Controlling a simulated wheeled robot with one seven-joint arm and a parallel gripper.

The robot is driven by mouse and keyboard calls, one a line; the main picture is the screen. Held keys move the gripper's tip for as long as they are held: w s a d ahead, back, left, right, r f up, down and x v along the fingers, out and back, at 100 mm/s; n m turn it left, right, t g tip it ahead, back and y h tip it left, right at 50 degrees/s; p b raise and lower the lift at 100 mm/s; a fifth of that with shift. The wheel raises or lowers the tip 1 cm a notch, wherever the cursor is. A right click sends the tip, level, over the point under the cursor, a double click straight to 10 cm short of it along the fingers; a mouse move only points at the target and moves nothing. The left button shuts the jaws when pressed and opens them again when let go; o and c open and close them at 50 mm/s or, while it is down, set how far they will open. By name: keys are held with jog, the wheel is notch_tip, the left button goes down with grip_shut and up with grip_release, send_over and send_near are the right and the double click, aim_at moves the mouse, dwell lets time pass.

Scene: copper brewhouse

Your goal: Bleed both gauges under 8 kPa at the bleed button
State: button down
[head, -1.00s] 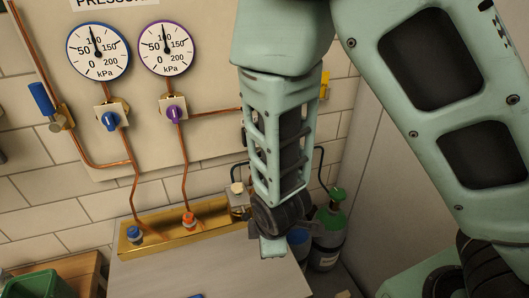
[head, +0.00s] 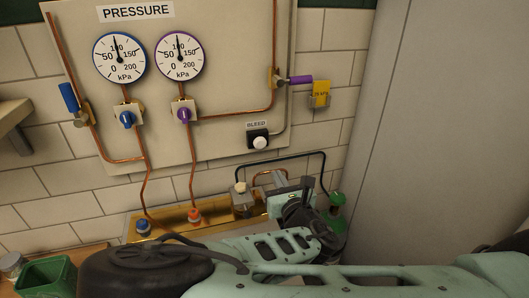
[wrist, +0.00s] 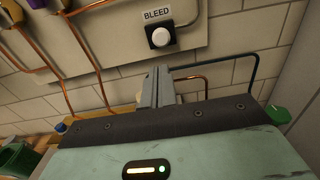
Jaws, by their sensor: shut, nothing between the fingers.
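The bleed button (head: 260,143) is a white round knob on a black box under a BLEED label; it also shows in the wrist view (wrist: 161,37). The blue-rimmed gauge (head: 119,58) and the purple-rimmed gauge (head: 180,57) each have a needle pointing nearly straight up, close to 100 kPa. My gripper (head: 271,181) is low in front of the wall, below the button and apart from it. In the wrist view, its shut, empty fingers (wrist: 157,87) point up toward the panel, with the button above their tips.
Copper pipes run across the panel. A blue-handled lever (head: 69,97) is at left, a purple-handled lever (head: 298,80) at right beside a yellow tag (head: 321,94). Blue (head: 127,119) and purple (head: 184,115) valve knobs sit under the gauges. A brass tray (head: 170,220) and green-topped cylinder (head: 337,199) stand below.

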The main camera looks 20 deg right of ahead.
aim_at(260, 145)
dwell(0.3)
jog(key=w+p, duration=0.6)
jog(key=w, duration=0.7)
jog(key=shift+r, duration=0.15)
jog(key=shift+w, duration=0.55)
jog(key=shift+f, duration=0.2)
